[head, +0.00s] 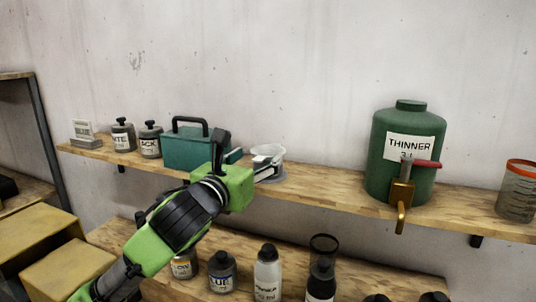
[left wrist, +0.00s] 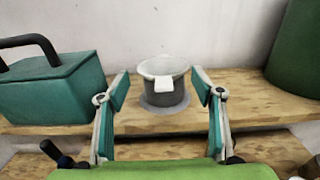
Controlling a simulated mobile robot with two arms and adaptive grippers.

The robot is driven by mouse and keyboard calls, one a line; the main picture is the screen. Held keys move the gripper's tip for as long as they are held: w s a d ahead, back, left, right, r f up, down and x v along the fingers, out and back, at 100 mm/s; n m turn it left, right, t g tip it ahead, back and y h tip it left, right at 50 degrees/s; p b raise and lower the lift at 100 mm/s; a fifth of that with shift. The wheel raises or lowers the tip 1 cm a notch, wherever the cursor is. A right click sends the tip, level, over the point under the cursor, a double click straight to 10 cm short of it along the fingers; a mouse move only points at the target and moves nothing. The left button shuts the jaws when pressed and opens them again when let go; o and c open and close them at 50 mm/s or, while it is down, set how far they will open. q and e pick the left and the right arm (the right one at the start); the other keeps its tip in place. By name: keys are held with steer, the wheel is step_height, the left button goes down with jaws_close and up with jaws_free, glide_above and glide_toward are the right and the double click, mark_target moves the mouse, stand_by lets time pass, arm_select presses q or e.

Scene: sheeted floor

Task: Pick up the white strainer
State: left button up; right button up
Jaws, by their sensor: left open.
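The white strainer (head: 268,151) sits on the upper wooden shelf, between the teal toolbox and the green thinner tank. In the left wrist view the white strainer (left wrist: 164,66) rests in the mouth of a grey cup (left wrist: 166,98) on a round grey base, with a white tab facing me. My left gripper (head: 254,164) is just in front of it and hides part of it in the head view. In the left wrist view its two teal-padded fingers (left wrist: 160,80) are open and empty, one to each side of the strainer, apart from it. My right gripper does not show.
The teal toolbox (head: 185,149) stands close left of the strainer. The green thinner tank (head: 405,160) with a brass tap is further right. Bare shelf (head: 325,183) lies between strainer and tank. Several bottles stand on the lower shelf, including a white one (head: 267,276).

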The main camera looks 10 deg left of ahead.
mark_target(274, 145)
arm_select(q)
steer(key=shift+w, duration=0.35)
steer(key=w+p, duration=0.1)
steer(key=w+d, duration=0.1)
steer(key=w, duration=0.1)
steer(key=w+p, duration=0.1)
steer(key=shift+w+d+p, duration=0.15)
steer(key=shift+d+p, duration=0.1)
steer(key=shift+p, duration=0.05)
steer(key=shift+w+f, duration=0.2)
steer(key=shift+w, duration=0.15)
steer(key=shift+s, duration=0.1)
steer(key=c, duration=0.7)
